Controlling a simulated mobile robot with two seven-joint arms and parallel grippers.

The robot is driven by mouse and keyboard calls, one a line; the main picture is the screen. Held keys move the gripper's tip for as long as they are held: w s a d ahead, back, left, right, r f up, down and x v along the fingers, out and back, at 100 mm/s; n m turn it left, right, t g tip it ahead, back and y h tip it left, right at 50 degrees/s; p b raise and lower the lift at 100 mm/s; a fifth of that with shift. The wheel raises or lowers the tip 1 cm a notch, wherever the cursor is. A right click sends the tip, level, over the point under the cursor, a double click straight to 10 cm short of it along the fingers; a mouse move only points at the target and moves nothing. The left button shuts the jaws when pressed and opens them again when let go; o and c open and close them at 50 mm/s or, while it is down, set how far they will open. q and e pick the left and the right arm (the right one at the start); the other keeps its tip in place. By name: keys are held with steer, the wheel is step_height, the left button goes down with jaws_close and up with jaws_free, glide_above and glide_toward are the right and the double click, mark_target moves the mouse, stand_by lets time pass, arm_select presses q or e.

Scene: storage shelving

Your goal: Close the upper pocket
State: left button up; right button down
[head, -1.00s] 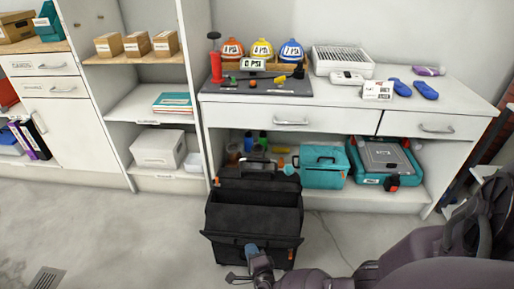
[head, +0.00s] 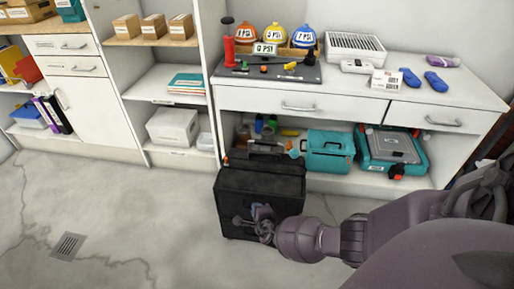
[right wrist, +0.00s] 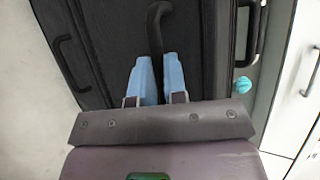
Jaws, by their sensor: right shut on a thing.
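The black case (head: 278,183) stands upright on the floor in front of the workbench. Its upper pocket shows as a flat dark front panel, with no opening visible in the head view. My right gripper (head: 259,218) is at the front of the case. In the right wrist view, my blue right fingertips (right wrist: 158,75) are shut on the black handle (right wrist: 156,35) of the case (right wrist: 202,45). The grip itself is small and partly hidden in the head view. My left gripper is not in view.
The white workbench (head: 345,102) stands right behind the case. A teal toolbox (head: 328,155) and a teal machine (head: 372,172) sit on its lower shelf. Open concrete floor (head: 130,215) lies to the left, with a drain grate (head: 68,246).

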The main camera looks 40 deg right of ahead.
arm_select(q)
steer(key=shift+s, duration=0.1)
arm_select(e)
steer(key=shift+w+d+r, duration=0.15)
steer(key=shift+d, duration=0.2)
steer(key=c, duration=1.2)
jaws_free()
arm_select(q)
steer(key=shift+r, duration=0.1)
arm_select(e)
steer(key=shift+o, duration=0.2)
steer(key=shift+a, duration=0.1)
steer(key=shift+a+r, duration=0.1)
arm_select(q)
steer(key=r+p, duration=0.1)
steer(key=p, duration=0.1)
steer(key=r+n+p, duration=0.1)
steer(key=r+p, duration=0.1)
steer(key=p, duration=0.1)
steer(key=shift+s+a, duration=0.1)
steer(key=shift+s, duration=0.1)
arm_select(e)
steer(key=v, duration=1)
steer(key=shift+s, duration=0.4)
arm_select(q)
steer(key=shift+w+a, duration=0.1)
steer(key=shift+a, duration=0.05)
